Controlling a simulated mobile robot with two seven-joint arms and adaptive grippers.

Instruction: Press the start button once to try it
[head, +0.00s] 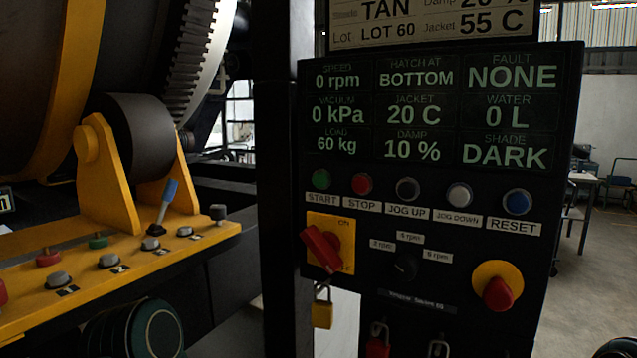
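The green start button (321,179) is at the left end of a row of buttons on the black control panel (345,240), above a START label (322,198). Nothing covers it and nothing touches it. The red stop button (362,184) is just to its right. The panel's display (425,110) reads 0 rpm, 0 kPa, 60 kg, hatch at BOTTOM, jacket 20 C, damp 10 %, fault NONE, water 0 L, shade DARK. Neither of my grippers is in view.
Jog up (407,189), jog down (459,195) and reset (517,202) buttons continue the row. Below are a red rotary switch (322,248), a yellow padlock (322,313) and a red knob (498,293). A yellow ledge (130,270) with a blue-handled lever (165,203) juts out at left.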

